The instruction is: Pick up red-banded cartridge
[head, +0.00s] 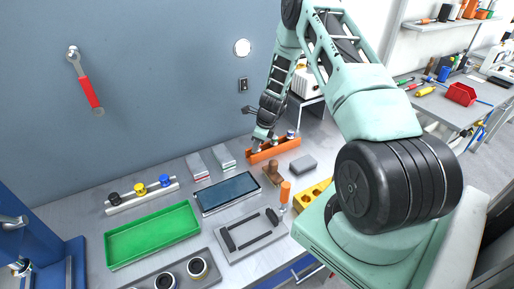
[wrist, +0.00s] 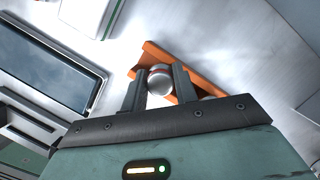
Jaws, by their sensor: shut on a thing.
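The red-banded cartridge (wrist: 160,79) is a silvery cylinder with a thin red band, seen end-on in the wrist view. My gripper (wrist: 157,90) is shut on it, with one dark finger on each side. An orange rack (wrist: 151,56) lies right behind the cartridge; I cannot tell whether the cartridge is still seated in it. In the head view, my gripper (head: 259,139) is down at the left part of the orange rack (head: 275,150), and mostly hides the held cartridge.
A dark-screened tablet (head: 228,193) and a green tray (head: 153,235) lie on the bench to the left. A grey block (head: 303,164), a brown stamp-like piece (head: 272,174) and an orange cylinder (head: 285,192) stand near the rack. The wall rises close behind.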

